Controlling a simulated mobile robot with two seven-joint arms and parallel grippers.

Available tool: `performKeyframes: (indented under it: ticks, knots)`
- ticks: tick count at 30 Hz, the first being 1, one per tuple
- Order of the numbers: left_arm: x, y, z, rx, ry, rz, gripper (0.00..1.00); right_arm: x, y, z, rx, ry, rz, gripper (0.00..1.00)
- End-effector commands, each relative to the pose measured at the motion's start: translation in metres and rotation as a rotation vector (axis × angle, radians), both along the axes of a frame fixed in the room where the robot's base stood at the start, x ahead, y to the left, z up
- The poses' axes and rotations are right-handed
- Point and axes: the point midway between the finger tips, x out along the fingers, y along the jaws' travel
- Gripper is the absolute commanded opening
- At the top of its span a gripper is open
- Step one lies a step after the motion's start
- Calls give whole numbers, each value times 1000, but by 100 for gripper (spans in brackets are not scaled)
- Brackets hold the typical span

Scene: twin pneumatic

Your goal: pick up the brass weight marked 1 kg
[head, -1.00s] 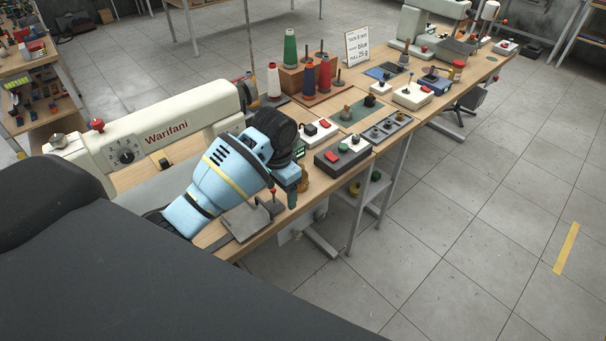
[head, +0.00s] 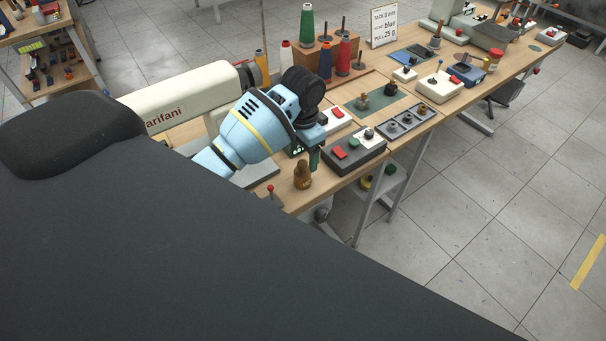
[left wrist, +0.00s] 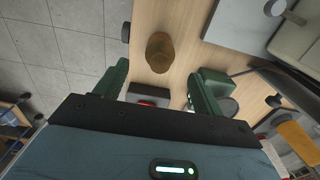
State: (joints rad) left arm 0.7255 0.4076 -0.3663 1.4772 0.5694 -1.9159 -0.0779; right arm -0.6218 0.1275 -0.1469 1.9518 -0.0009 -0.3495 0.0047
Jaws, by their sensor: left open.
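A brass weight (head: 303,177) stands upright on the wooden bench near its front edge. It also shows in the left wrist view (left wrist: 159,53), beyond and between the fingertips. Its marking cannot be read. My left gripper (head: 307,153) is just behind the weight in the head view, with dark green fingers. In the left wrist view the left gripper (left wrist: 157,82) is open, its fingers wide apart with nothing between them. My right gripper is in neither view.
A cream sewing machine (head: 180,103) is at the left. Thread cones (head: 306,25) stand behind. Bare wood lies around the weight; the bench edge is close in front.

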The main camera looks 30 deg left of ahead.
Motion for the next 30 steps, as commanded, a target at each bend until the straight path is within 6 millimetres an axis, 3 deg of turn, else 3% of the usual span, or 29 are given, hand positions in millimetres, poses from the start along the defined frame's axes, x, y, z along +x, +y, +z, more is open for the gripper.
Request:
performKeyframes:
  ticks: [8, 19, 28, 30]
  knots:
    - [-1, 0, -14, -1, 1, -1, 69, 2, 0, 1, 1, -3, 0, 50]
    - [-4, 0, -58, -1, -1, -1, 69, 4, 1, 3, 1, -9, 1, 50]
    - [-4, 0, -63, 0, -1, -1, 69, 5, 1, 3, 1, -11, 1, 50]
    - [-4, 0, -63, 0, -1, -1, 61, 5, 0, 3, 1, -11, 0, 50]
